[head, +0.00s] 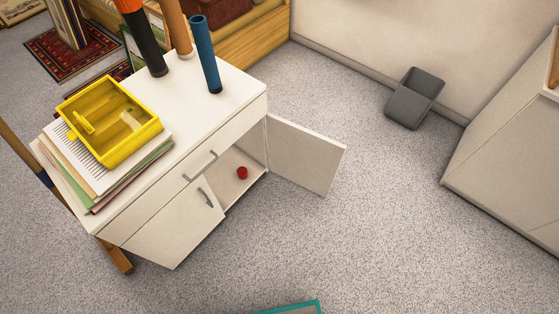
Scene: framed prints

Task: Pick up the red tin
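A small red object (242,173), which looks like the red tin, sits on the floor of the open compartment in the white cabinet (233,92). It is near the front of the compartment and small in view, so its exact shape is hard to tell. The open cabinet door (306,157) stands swung out to the right. My gripper does not show in the head view.
A yellow bin (108,120) on stacked papers and several upright tubes stand on the cabinet top. A grey waste bin (414,98) is by the wall. A teal-edged item (292,308) lies at the bottom edge. Carpet right of the open door is clear.

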